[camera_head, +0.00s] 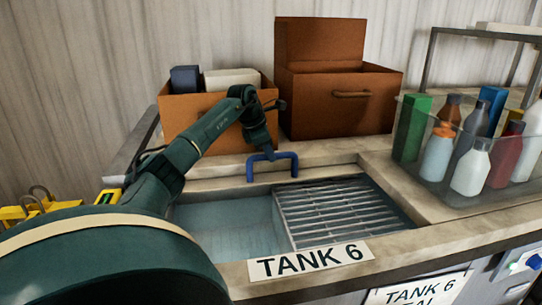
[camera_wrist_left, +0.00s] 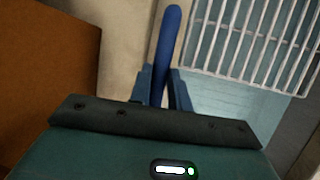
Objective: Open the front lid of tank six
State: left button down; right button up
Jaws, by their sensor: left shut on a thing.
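Tank six (camera_head: 222,224) is marked by a "TANK 6" label (camera_head: 310,260) on its front rim. Its opening shows pale blue liquid on the left and a metal grate (camera_head: 345,214) on the right. A blue U-shaped handle (camera_head: 285,163) stands at the back edge of the opening, on a beige surface (camera_head: 215,183). My left gripper (camera_head: 266,154) is shut on the blue handle, reaching it from above. In the left wrist view the blue handle (camera_wrist_left: 167,45) runs between the fingers (camera_wrist_left: 163,92), with the grate (camera_wrist_left: 255,40) beyond. My right gripper is not in view.
An open brown box (camera_head: 205,137) holding items and a brown box with a raised lid (camera_head: 340,105) stand behind the tank. A clear bin (camera_head: 425,190) of several bottles stands at right, below a metal rack (camera_head: 480,32). Yellow fittings (camera_head: 35,205) are at left.

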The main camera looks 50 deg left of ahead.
pick_arm(q)
jog(key=shift+w+a, duration=0.15)
jog(key=shift+a, duration=0.2)
jog(key=c, duration=1.3)
grip_release()
jog(key=v, duration=1.3)
jog(key=shift+r+b, duration=0.15)
jog(key=shift+b, duration=0.2)
